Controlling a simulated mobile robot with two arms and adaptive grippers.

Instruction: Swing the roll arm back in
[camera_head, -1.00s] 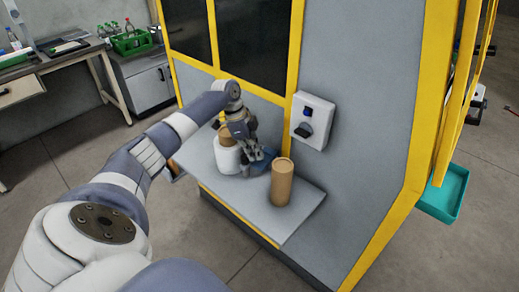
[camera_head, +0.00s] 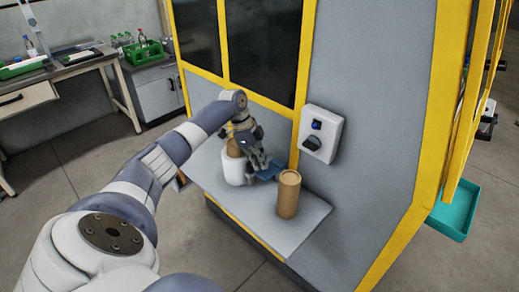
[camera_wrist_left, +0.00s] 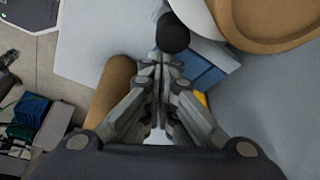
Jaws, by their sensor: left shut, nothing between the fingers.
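My left gripper (camera_head: 262,167) is shut and empty above the shelf on the machine's front. A white roll with a brown core (camera_head: 234,170) stands just left of it; in the left wrist view the roll (camera_wrist_left: 200,17) is at the top right. A black round knob (camera_wrist_left: 172,33) lies just beyond my fingertips in the wrist view, close to the roll. It may belong to the roll arm; I cannot tell whether my fingers touch it. A blue flat piece (camera_head: 271,171) is by the fingertips. The rest of the roll arm is not clearly visible. My right gripper is out of view.
A brown cylinder (camera_head: 288,197) stands on the grey shelf (camera_head: 258,222), right of my gripper. A white switch box (camera_head: 321,134) is on the machine wall. The shelf's front is clear. A bench (camera_head: 70,68) and green crate (camera_head: 142,50) are at the back left.

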